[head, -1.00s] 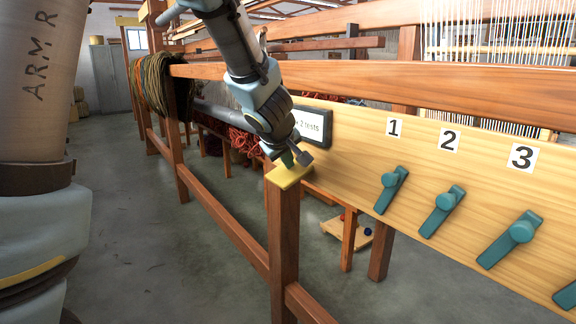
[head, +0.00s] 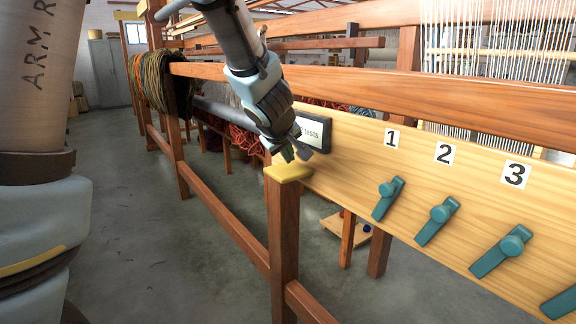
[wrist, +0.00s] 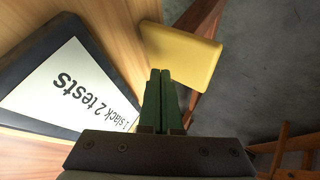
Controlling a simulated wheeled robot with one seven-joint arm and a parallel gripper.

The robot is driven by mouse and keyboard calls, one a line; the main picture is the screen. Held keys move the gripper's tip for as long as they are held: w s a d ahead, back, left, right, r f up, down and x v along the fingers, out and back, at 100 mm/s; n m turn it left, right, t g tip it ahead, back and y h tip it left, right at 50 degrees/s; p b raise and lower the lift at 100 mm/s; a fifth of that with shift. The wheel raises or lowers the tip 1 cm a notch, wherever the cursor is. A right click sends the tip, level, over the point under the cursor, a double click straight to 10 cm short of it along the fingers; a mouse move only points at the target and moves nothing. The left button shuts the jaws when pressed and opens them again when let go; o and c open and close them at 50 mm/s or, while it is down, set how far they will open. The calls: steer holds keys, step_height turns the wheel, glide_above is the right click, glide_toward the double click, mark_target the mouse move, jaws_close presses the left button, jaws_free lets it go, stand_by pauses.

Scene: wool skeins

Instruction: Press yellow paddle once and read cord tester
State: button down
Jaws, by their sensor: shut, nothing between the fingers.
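The yellow paddle (head: 289,173) sits on top of a wooden post. It also shows in the wrist view (wrist: 184,57), just beyond my fingertips. My gripper (head: 290,154) is shut and empty, with its green fingers (wrist: 160,75) together. Its tips are just above the paddle's far edge in the head view; they look clear of it, but I cannot be sure of the gap. The cord tester is a dark-framed display (head: 314,132) on the board, partly hidden by my gripper. In the wrist view its white screen (wrist: 70,92) reads "1 slack 2 tests", seen at an angle.
A pale wooden board (head: 350,160) carries number labels and several teal levers (head: 438,221) to the right of the paddle. Loom beams run behind. A wool skein (head: 155,82) hangs at the left. The grey floor (head: 150,230) left of the post is open.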

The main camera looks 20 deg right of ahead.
mark_target(285, 171)
step_height(285, 171, up, 5)
steer(key=p, duration=0.5)
steer(key=shift+r, duration=0.1)
stand_by(0.3)
stand_by(0.5)
steer(key=shift+w+a+f, duration=0.15)
steer(key=shift+a+f, duration=0.05)
steer(key=shift+a, duration=0.15)
steer(key=a+f+m+g+y, duration=0.15)
steer(key=a+f, duration=0.25)
steer(key=a, duration=1)
steer(key=s+a+f+g+y, duration=0.1)
steer(key=s+a, duration=0.2)
steer(key=a, duration=0.4)
steer(key=s+a+f+m+g+y, duration=0.1)
steer(key=s+a+f+g, duration=0.1)
steer(key=a, duration=0.5)
steer(key=s+a+f+g+y, duration=0.1)
steer(key=s+a+f+y, duration=0.1)
steer(key=s+a, duration=0.3)
steer(key=shift+a, duration=1.25)
